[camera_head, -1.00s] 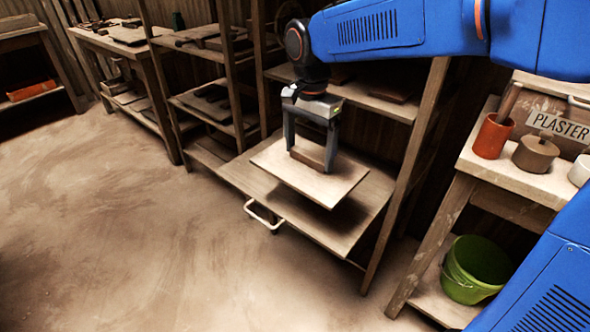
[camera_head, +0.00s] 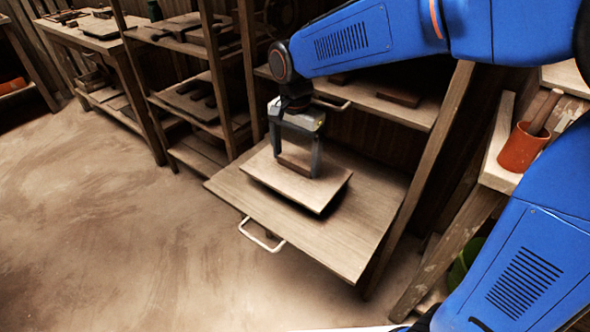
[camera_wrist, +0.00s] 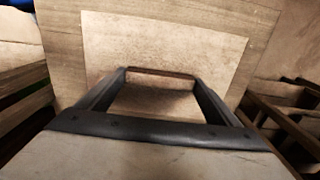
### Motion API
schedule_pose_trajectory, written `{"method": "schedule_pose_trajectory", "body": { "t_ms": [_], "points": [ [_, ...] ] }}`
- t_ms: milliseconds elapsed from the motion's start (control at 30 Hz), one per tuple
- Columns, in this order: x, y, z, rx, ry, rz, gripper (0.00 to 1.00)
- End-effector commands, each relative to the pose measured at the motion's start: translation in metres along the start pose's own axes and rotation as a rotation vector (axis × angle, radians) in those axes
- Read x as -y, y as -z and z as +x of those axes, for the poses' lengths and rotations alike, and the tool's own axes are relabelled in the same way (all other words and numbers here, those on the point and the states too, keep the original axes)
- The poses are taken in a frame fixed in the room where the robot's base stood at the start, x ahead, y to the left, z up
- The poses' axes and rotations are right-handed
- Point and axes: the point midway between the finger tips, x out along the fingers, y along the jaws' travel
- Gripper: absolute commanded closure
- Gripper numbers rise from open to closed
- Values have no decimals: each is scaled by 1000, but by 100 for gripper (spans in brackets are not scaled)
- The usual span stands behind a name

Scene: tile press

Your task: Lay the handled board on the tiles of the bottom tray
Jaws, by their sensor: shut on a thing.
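My gripper (camera_head: 297,168) is shut on the handle of the flat, pale wooden handled board (camera_head: 285,188), with one finger on each side of the handle block. The board is roughly level over the rear left part of the pulled-out bottom tray (camera_head: 345,240). A dark band shows under its front right edge. I cannot tell whether it rests on something or hangs just above it. No tiles show; anything under the board is hidden. In the wrist view the board (camera_wrist: 150,50) lies before the fingers, with the tray's planks (camera_wrist: 65,50) around it.
The tray's white pull handle (camera_head: 261,238) sticks out over the floor. A shelf (camera_head: 380,108) with a brown block is above, and a rack post (camera_head: 420,175) stands close on the right. A bench with an orange pot (camera_head: 522,148) is further right. The floor at left is clear.

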Motion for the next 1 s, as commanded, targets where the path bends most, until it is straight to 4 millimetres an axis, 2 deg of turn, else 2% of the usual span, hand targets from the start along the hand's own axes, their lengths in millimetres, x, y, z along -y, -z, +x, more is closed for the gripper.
{"method": "schedule_pose_trajectory", "body": {
  "t_ms": [233,467,833,867,900,1000],
  "points": [
    [0,0,16,0,0,0,47],
    [0,0,43,0,0,0,47],
    [0,0,46,0,1,0,47],
    [0,0,47,0,1,0,12],
    [0,0,47,0,1,0,2],
    [0,0,46,0,1,0,0]
  ]
}}
